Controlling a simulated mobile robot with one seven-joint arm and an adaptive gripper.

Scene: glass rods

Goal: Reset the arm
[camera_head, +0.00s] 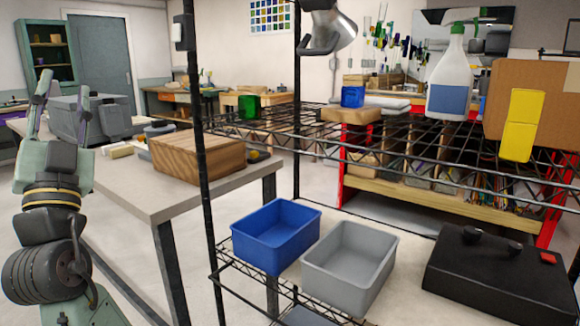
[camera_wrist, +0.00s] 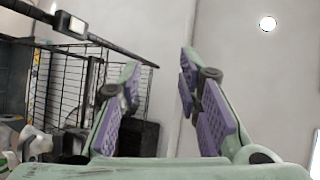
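My gripper (camera_head: 39,103) is raised at the left side of the head view, pointing up, with its fingers apart and nothing between them. In the wrist view my gripper (camera_wrist: 160,100) shows two green fingers with purple pads, spread wide and empty. My green and dark arm runs down the left edge of the head view. Nothing touches the fingers in either view.
A grey table with a wooden block (camera_head: 197,157) stands right of my arm. A wire shelf holds a blue bin (camera_head: 276,236), a grey bin (camera_head: 349,266) and a black box (camera_head: 490,275). A spray bottle (camera_head: 449,80) stands on the upper rack (camera_head: 400,140). Open floor lies behind.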

